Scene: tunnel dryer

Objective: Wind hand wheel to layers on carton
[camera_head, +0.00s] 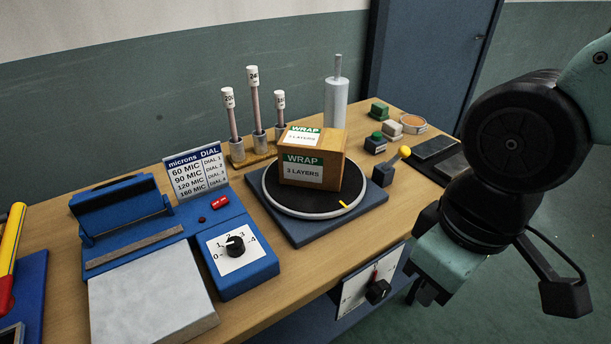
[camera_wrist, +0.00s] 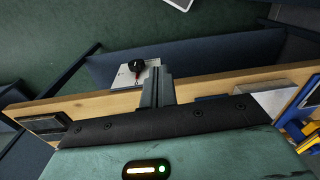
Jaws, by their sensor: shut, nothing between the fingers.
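The carton (camera_head: 328,165) is a brown box labelled "WRAP 3 LAYERS" on its front and top. It sits on a round black turntable (camera_head: 291,205) with a pale rim and a yellow mark at the front right. A black hand wheel (camera_head: 378,291) with a red pointer stands on a white plate (camera_head: 352,301) at the table's front side. The hand wheel also shows in the wrist view (camera_wrist: 137,65), beyond the fingertips. My gripper (camera_head: 424,296) is shut and empty, right of the wheel and apart from it in the head view. Its fingers (camera_wrist: 157,72) point toward the plate.
A blue sealer (camera_head: 150,226) with a numbered dial (camera_head: 235,245) stands left of the turntable. A microns chart (camera_head: 195,168), labelled posts (camera_head: 257,105) and a film roll (camera_head: 337,100) stand behind. A yellow-knobbed lever (camera_head: 404,152) and small blocks are at right.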

